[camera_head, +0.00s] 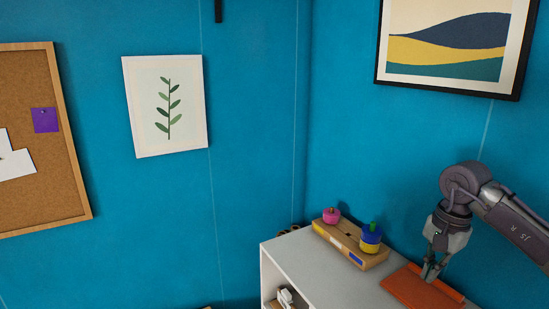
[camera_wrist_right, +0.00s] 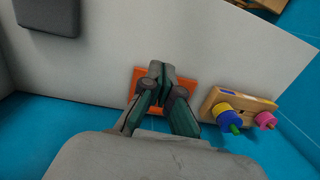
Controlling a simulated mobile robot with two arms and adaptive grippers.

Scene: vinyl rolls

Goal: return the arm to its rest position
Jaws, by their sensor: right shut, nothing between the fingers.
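My right gripper (camera_head: 431,275) is shut and empty. It hangs fingers-down over an orange flat item (camera_head: 420,288) on the right part of a white shelf top; I cannot tell whether the fingertips touch it. In the right wrist view my shut fingers (camera_wrist_right: 162,70) overlap the orange item (camera_wrist_right: 183,84) and hide part of it. My right arm (camera_head: 510,215) comes in from the right edge of the head view. My left gripper shows in neither view.
A wooden board (camera_head: 350,243) with a pink piece and a blue-yellow-green stack stands beside the orange item on the white shelf (camera_head: 300,262). Blue walls meet behind it. A grey block (camera_wrist_right: 48,15) lies on the shelf top in the wrist view.

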